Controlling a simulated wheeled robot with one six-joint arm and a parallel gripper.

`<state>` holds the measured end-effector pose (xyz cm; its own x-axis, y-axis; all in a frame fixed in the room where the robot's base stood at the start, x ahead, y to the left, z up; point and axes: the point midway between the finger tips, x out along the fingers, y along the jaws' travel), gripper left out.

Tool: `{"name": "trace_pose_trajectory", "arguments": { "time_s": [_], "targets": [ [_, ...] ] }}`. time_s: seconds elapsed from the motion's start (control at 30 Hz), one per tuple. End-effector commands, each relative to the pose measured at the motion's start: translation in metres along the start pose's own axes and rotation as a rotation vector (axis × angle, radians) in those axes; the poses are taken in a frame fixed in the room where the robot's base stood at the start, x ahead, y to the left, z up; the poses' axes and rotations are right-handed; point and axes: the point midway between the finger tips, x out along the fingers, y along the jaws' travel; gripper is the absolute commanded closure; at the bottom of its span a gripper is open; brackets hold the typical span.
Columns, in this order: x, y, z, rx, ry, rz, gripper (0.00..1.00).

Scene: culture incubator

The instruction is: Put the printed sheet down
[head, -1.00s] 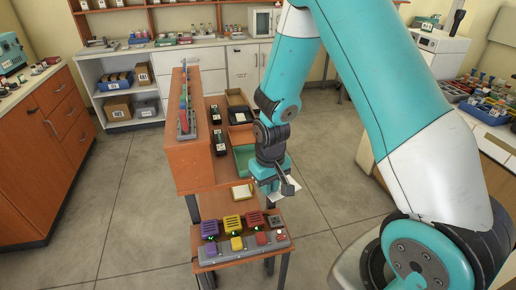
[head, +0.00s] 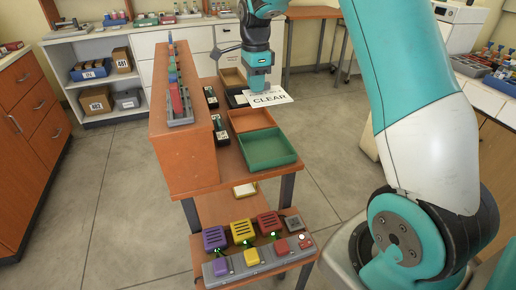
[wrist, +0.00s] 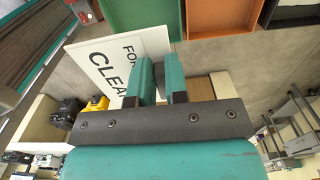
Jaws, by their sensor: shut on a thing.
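In the head view the sheet appears in front of the dark tray, over the row of trays. I cannot tell its exact height above them.
A panel with coloured buttons (head: 212,270) is on the lower shelf at the front.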

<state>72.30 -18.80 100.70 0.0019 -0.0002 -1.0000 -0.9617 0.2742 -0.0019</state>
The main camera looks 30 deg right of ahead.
Motion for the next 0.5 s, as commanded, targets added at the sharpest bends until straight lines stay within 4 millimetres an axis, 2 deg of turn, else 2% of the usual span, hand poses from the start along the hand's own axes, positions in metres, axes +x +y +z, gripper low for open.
{"name": "trace_pose_trajectory", "arguments": {
  "time_s": [0.4, 0.5],
  "targets": [
    [0.112, 0.002, -0.003, 0.006, 0.001, 0.009, 1.0],
    [0.132, 0.002, -0.003, 0.005, 0.001, 0.006, 1.0]
  ]
}}
